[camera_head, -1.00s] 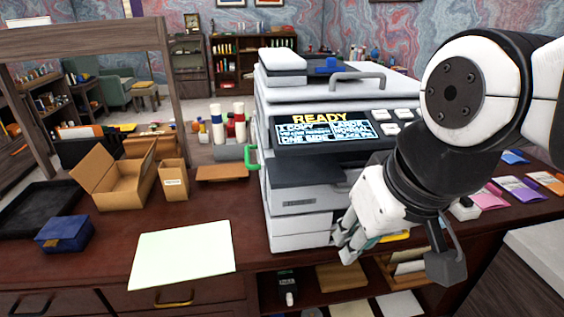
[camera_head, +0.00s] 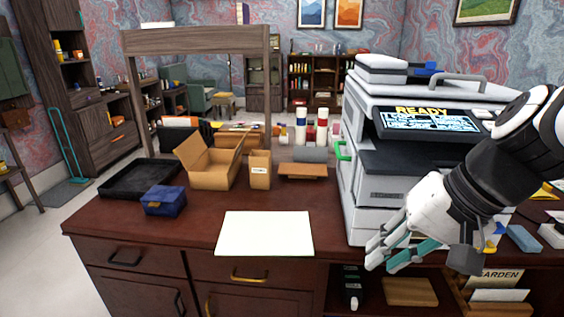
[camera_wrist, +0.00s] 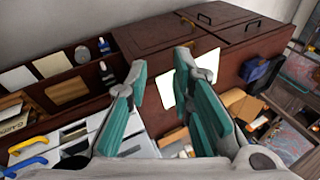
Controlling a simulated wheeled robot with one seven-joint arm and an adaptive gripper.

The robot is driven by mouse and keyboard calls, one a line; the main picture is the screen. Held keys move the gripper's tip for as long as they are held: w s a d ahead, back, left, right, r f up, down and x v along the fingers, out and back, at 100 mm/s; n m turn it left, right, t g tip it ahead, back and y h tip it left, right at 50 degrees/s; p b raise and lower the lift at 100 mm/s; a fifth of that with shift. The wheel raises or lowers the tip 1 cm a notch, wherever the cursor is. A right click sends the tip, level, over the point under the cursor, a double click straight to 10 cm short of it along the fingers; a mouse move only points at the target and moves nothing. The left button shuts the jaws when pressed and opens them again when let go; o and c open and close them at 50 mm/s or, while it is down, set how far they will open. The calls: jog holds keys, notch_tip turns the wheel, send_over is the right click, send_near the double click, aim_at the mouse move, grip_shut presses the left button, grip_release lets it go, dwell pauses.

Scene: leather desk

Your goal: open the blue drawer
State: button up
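No drawer with a blue front is plain to me. In the wrist view a curved blue handle (camera_wrist: 24,165) shows at the lower left corner, beside a yellow handle (camera_wrist: 28,144), both at the white printer (camera_head: 385,190). In the head view small blue (camera_head: 500,228) and yellow (camera_head: 491,246) bits show at the printer's right, partly hidden by my arm. My gripper (camera_head: 380,262) is in front of the printer's lower front, pointing left. Its teal-padded fingers stand apart and empty in the wrist view (camera_wrist: 160,72).
The wooden desk (camera_head: 110,215) has a drawer with a black handle (camera_head: 125,262) and one with a gold handle (camera_head: 248,279). On it are a white sheet (camera_head: 265,233), a blue box (camera_head: 163,200), a black tray (camera_head: 135,178) and cardboard boxes (camera_head: 210,168).

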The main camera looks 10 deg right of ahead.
jog(key=w+d+f+m+t+b, duration=0.4)
jog(key=w+d+f+b, duration=0.15)
jog(key=d, duration=0.35)
jog(key=w+d+f+m+t+b, duration=0.35)
jog(key=w+d, duration=0.35)
jog(key=d, duration=0.3)
jog(key=s+d+f+m+t+h+b, duration=0.1)
jog(key=s+d+f+m+h+b, duration=0.15)
jog(key=d, duration=0.55)
jog(key=s+d+f+m+t+h+b, duration=0.1)
jog(key=s+d+f+m+t+h, duration=0.15)
jog(key=d, duration=0.45)
jog(key=s+d+f+m+h+b, duration=0.2)
jog(key=d+f+m+h, duration=0.15)
jog(key=d, duration=0.45)
jog(key=shift+y, duration=0.55)
jog(key=x, duration=0.4)
jog(key=r+b+x, duration=0.1)
jog(key=x, duration=0.8)
jog(key=shift+w+r, duration=0.25)
jog(key=shift+w, duration=0.25)
jog(key=shift+c, duration=0.5)
grip_shut()
